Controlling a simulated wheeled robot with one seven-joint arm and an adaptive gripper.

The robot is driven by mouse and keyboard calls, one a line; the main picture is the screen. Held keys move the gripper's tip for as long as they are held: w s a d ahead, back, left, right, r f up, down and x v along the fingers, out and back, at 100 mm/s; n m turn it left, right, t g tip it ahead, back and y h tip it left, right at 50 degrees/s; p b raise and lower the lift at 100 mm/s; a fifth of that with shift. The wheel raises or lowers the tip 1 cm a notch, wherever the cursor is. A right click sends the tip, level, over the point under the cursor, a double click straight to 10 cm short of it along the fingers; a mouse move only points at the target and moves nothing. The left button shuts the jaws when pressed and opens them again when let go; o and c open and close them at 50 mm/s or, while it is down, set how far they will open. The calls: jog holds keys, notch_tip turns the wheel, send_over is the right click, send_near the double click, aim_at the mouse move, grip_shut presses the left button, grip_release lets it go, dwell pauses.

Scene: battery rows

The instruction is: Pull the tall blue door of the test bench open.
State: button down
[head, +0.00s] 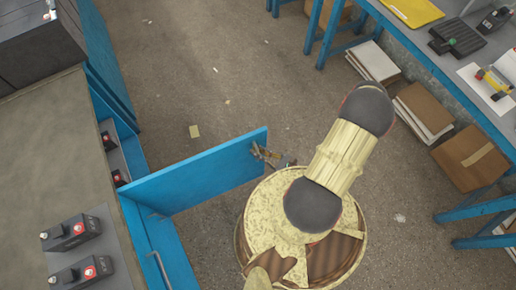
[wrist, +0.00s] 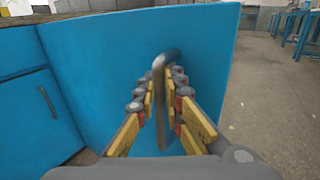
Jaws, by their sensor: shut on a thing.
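The tall blue door (head: 198,172) of the test bench stands swung out from the bench's blue front in the head view, with part of the inside showing behind it. In the wrist view the door (wrist: 110,70) fills the middle, and its upright metal handle (wrist: 158,90) runs between my fingers. My gripper (wrist: 161,95) is shut on this handle. In the head view my gripper (head: 268,155) is at the door's free edge, partly hidden by my arm. Another blue front with a small handle (wrist: 47,101) shows at the left of the wrist view.
Batteries (head: 70,232) stand on the bench top at lower left. Another blue-legged table (head: 440,70) is at right, with cardboard boxes (head: 470,157) and stacked flat packs (head: 373,62) under it. The floor (head: 190,75) between is open, with small scraps.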

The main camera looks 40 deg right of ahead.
jog(key=shift+d+r, duration=0.15)
jog(key=shift+r, duration=0.05)
jog(key=c, duration=2)
grip_release()
jog(key=shift+o, duration=0.2)
jog(key=v, duration=0.7)
jog(key=shift+s+f, duration=0.2)
